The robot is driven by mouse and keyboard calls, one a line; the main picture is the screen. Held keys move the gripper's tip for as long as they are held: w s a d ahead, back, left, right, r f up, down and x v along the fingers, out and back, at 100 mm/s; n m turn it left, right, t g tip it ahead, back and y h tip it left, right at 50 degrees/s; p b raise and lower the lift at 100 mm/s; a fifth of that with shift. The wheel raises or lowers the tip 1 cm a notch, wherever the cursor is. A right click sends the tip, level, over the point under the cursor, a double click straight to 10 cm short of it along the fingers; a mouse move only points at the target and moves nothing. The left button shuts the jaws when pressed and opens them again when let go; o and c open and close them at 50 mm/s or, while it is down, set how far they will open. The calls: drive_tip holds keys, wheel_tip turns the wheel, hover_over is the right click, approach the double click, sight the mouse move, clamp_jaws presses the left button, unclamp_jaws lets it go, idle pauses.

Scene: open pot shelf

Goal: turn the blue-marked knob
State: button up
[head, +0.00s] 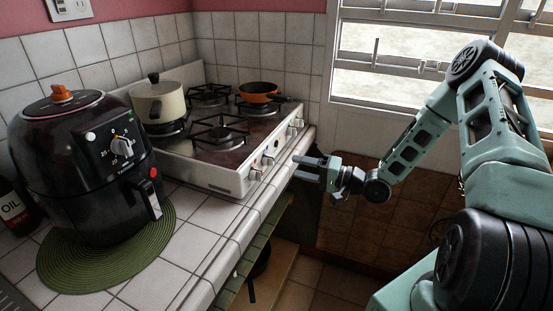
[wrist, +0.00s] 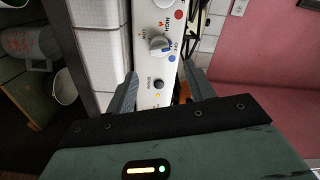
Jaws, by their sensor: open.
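The blue-marked knob (wrist: 158,45) is a grey-white dial on the stove's white front panel, with a blue dot beside it, in the wrist view. In the head view small knobs show along the stove front, but I cannot tell which has the blue mark. My gripper (head: 299,168) is open and empty, in front of the stove panel and apart from it. In the wrist view its fingers (wrist: 161,88) stand either side of the panel strip, with the knob beyond the fingertips and between their lines.
The stove (head: 213,183) carries a cream pot (head: 160,104) and an orange pan (head: 259,91). A black air fryer (head: 83,160) stands on a green mat (head: 65,265). A red dot (wrist: 178,14) marks another part of the panel. Open floor lies before the counter.

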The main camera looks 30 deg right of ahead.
sight(269, 161)
drive_tip(key=p+x, duration=0.1)
drive_tip(key=x, duration=0.7)
drive_tip(key=shift+w, duration=0.15)
drive_tip(key=c, duration=1)
